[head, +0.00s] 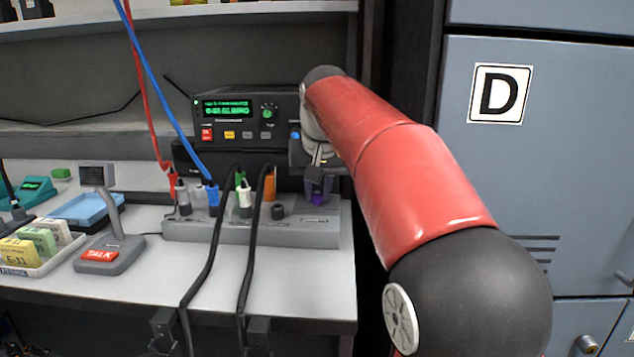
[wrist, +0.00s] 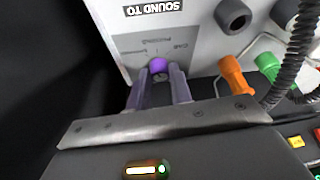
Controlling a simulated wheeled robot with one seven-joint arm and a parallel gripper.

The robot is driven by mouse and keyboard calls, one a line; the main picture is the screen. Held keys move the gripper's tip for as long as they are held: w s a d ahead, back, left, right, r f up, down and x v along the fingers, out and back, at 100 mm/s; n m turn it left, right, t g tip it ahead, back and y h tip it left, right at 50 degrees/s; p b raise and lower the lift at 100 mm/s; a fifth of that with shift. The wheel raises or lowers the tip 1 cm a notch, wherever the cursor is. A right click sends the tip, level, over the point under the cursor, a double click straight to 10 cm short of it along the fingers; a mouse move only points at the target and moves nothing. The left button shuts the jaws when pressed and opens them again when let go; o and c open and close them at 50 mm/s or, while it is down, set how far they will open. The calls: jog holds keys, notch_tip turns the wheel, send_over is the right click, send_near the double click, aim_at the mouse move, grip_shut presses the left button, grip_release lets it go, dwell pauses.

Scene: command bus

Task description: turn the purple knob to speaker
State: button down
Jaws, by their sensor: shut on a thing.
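The purple knob (wrist: 158,66) is on a light grey panel in the wrist view, under the printed words "SOUND TO". My gripper (wrist: 158,82) is shut on it, with one finger on each side. In the head view, my gripper (head: 319,180) reaches down to the right end of the grey panel box (head: 250,230), and a little of the purple knob (head: 318,199) shows between the fingers. The small position labels around the knob are too blurred to read, so I cannot tell which one it points to.
Orange (head: 269,186), green, white, blue and red plugs with cables stand in the box left of my gripper. A black radio (head: 245,115) with a green display is behind. A talk microphone (head: 105,250) stands at left. A grey locker marked D (head: 560,180) is at right.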

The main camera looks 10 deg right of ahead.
jog(key=n+y+p, duration=0.1)
jog(key=n, duration=0.3)
jog(key=shift+d+n+y+p, duration=0.15)
jog(key=shift+n+y+p, duration=0.15)
jog(key=shift+y+p, duration=0.1)
dwell(0.4)
jog(key=c, duration=1.3)
grip_release()
jog(key=shift+o, duration=0.2)
jog(key=v, duration=0.7)
jog(key=shift+r, duration=0.4)
jog(key=shift+d, duration=0.1)
